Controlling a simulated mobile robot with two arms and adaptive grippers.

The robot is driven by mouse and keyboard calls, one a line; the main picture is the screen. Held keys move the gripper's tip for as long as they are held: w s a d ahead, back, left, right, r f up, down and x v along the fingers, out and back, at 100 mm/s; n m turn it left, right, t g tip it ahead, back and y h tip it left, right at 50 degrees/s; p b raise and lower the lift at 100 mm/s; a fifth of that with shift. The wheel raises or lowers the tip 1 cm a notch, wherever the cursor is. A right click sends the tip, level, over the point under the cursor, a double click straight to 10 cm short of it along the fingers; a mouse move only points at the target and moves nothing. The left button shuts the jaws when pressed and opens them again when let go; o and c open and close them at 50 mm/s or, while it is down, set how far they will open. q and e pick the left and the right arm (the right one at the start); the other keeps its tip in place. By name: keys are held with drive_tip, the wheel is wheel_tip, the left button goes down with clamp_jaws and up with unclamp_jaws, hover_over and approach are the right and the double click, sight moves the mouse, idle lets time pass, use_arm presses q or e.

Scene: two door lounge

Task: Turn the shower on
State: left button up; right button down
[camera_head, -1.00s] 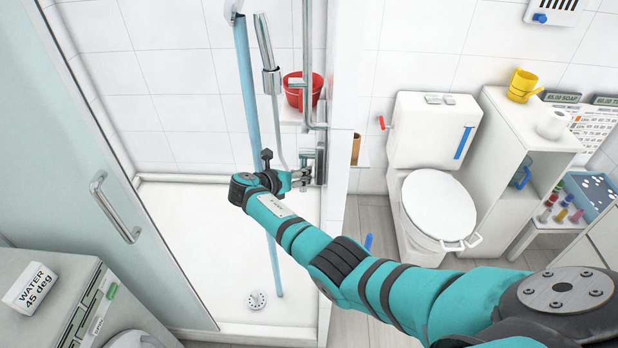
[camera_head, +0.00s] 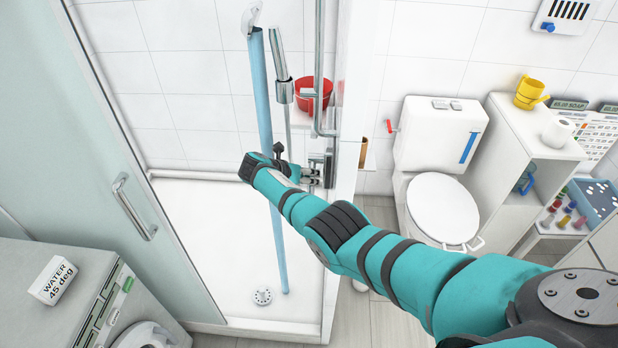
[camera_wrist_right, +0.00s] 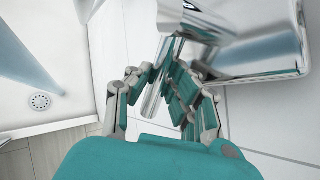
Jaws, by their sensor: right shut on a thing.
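The shower stands in a white-tiled corner, with a chrome hand shower (camera_head: 283,88) on a rail in the head view. The chrome mixer (camera_head: 316,175) sits low on the partition wall; it also shows large in the right wrist view (camera_wrist_right: 262,55). No water shows. The left gripper is not in view.
A sliding glass door (camera_head: 160,190) stands left of the opening. A blue pole-like strip (camera_head: 267,150) rises from the tray (camera_head: 205,235), left of my gripper. A red bucket (camera_head: 315,95) sits on a ledge behind the rail. The toilet (camera_head: 440,205) is right of the partition.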

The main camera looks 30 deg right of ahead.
drive_tip(key=c, duration=1.5)
unclamp_jaws()
drive_tip(key=shift+o, duration=0.2)
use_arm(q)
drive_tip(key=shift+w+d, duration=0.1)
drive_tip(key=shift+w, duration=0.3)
use_arm(e)
drive_tip(key=v, duration=1.2)
drive_tip(key=shift+s+f, duration=0.1)
